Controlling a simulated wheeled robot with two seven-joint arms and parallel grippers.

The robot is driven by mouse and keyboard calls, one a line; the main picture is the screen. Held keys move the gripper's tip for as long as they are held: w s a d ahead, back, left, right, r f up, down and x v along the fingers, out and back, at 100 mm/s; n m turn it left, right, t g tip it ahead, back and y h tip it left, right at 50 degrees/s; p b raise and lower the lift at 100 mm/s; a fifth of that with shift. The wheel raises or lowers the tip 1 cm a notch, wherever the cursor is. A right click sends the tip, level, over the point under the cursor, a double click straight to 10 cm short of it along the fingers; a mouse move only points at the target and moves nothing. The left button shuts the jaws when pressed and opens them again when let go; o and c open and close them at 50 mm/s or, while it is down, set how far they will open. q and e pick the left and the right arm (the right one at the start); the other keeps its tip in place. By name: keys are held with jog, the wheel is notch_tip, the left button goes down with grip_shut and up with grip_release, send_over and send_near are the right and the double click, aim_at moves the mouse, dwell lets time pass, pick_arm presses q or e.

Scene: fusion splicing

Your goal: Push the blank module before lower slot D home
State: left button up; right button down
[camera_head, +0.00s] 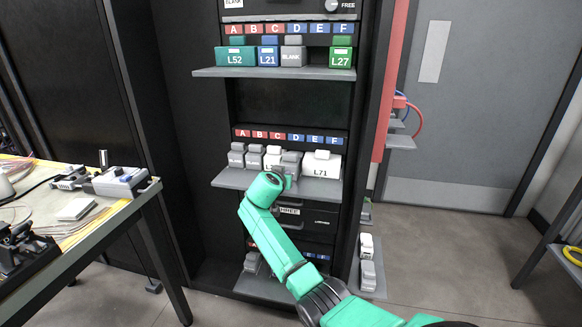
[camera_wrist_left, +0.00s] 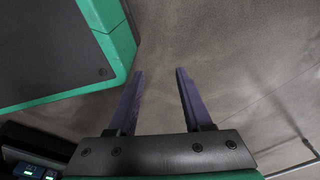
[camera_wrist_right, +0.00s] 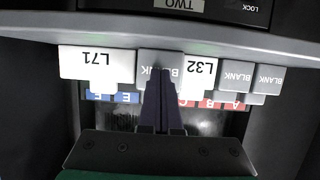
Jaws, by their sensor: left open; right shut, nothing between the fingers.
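The grey blank module (camera_head: 292,158) is on the lower shelf under label D, between the white L32 module (camera_head: 272,160) and the wide white L71 module (camera_head: 321,165). In the head view it partly covers L32's face. My right gripper (camera_wrist_right: 163,74) is shut and empty. In the upside-down right wrist view its fingertips overlap the face of the blank module (camera_wrist_right: 147,62) and hide part of its label; I cannot tell whether they touch. The D label is hidden behind the fingers there. My left gripper (camera_wrist_left: 158,72) is open and empty over the floor.
Two more blank modules (camera_head: 245,158) stand at lower A and B. An upper shelf (camera_head: 270,72) holds L52, L21, a blank and L27. A workbench (camera_head: 100,215) with tools stands at the left. A red post (camera_head: 390,80) borders the rack's right side.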

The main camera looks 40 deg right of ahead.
aim_at(287, 169)
jog(key=shift+w+d+b, duration=0.5)
jog(key=shift+d+b, duration=0.1)
jog(key=shift+d, duration=0.2)
jog(key=shift+w+d+b, duration=0.7)
jog(key=shift+d+b, duration=0.25)
jog(key=shift+s+a+r+p, duration=0.1)
jog(key=shift+s+a+p, duration=0.1)
jog(key=shift+a+p, duration=0.3)
jog(key=s+a, duration=0.1)
jog(key=s+a+p, duration=0.1)
jog(key=a, duration=0.1)
jog(key=s+a+p, duration=0.1)
jog(key=a, duration=0.1)
jog(key=shift+s, duration=0.35)
jog(key=shift+s+a+p, duration=0.3)
jog(key=shift+a, duration=0.05)
pick_arm(q)
jog(key=w+d+r, duration=0.1)
jog(key=w+r, duration=0.3)
jog(key=r, duration=0.4)
jog(key=shift+w+d, duration=0.35)
jog(key=shift+a, duration=0.1)
